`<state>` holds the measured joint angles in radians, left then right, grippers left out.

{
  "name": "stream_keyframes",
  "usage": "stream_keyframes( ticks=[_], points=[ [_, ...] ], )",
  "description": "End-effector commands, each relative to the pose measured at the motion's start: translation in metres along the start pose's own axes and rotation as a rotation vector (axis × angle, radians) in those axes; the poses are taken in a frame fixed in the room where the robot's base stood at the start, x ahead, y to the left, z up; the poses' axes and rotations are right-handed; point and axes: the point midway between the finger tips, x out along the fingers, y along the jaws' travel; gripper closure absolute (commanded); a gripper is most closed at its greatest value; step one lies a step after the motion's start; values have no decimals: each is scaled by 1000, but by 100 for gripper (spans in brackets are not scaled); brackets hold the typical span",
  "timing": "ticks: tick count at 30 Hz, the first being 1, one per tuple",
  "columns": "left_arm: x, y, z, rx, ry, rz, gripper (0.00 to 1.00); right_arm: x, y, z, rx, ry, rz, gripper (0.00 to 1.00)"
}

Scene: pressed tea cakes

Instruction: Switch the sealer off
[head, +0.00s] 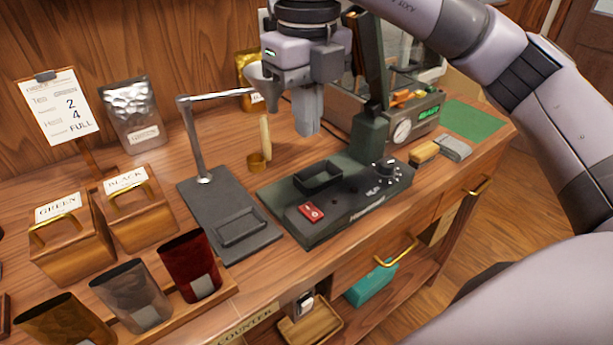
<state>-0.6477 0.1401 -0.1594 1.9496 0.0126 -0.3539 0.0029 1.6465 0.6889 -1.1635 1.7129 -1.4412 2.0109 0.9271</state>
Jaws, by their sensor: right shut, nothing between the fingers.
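The sealer (345,218) is a dark green machine on the wooden counter, with an upright arm rising at its back. A red rocker switch (311,212) sits on its front left part. I cannot tell from this view which way the rocker is set. A black-and-silver dial (385,170) is on its right end, and a black open-topped tray (318,176) is set into its top. My right gripper (307,131) is shut and empty, pointing down above and behind the sealer, apart from the switch. My left gripper is not in view.
A grey stand (228,215) with a bent metal arm is left of the sealer. Wooden GREEN (72,250) and BLACK (140,222) boxes and several pouches stand further left. A unit with a gauge (402,131) and green display is behind right. The air above the switch is clear.

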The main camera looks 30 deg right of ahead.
Motion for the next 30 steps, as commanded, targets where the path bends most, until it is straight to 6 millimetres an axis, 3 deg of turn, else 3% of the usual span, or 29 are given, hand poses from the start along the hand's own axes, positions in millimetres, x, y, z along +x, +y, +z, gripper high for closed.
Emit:
stream_keyframes(
  ticks=[8,21,30],
  points=[
    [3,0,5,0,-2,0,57,32,0,-1,-2,6,1,100],
    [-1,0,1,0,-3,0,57,119,0,-1,-1,3,1,100],
    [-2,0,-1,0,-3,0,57,139,1,0,-2,0,2,100]
  ],
)
